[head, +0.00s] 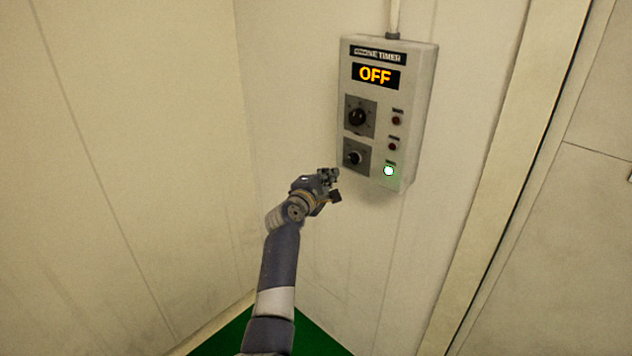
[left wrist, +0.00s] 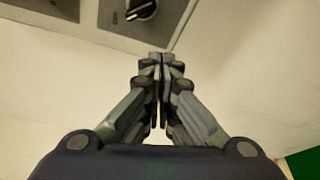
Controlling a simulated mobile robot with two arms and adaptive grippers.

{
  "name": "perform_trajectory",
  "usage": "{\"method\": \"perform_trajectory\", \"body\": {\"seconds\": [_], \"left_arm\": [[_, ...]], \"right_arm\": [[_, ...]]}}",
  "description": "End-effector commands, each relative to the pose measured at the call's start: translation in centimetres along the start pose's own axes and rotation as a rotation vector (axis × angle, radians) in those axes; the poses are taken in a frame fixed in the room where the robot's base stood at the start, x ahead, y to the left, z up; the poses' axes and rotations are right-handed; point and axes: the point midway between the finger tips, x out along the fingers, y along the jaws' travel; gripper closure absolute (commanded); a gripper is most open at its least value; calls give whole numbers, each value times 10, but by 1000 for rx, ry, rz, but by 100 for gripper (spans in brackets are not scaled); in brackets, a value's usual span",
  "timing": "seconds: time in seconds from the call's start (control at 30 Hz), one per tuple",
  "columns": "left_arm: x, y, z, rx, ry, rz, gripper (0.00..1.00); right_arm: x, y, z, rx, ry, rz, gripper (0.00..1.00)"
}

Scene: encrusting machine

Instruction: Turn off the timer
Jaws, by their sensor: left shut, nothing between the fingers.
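The timer (head: 409,115) is a pale grey box on the wall, right of centre in the head view. Its display (head: 376,75) reads "OFF" in orange. It has an upper black dial (head: 358,117) and a lower knob (head: 354,157) on dark plates, and a lit green lamp (head: 388,171) at its lower right. My left gripper (head: 333,178) is just below and left of the timer's lower left corner. In the left wrist view the gripper (left wrist: 160,58) is shut and empty, with the lower knob (left wrist: 141,9) beyond its tips, up and to the left. My right gripper is not in view.
A cable (head: 394,17) runs up from the top of the timer. A wall corner lies to the left, and a door frame (head: 500,180) stands to the right. The green floor (head: 225,337) shows at the bottom. The wall below the timer is bare.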

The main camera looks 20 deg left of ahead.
Motion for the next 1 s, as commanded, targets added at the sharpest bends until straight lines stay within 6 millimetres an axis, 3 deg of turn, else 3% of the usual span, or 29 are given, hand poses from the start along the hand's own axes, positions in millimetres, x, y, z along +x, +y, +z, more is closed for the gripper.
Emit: {"method": "perform_trajectory", "body": {"seconds": [0.23,0.5,0.7,1.0], "left_arm": [[-32,3,-3,0,3,-1,100],[-55,7,-4,1,3,0,100],[-60,8,-4,0,3,-2,100],[-60,8,-4,1,3,-2,100]], "right_arm": [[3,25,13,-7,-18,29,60],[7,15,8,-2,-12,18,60],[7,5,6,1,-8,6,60],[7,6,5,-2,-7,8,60]]}}
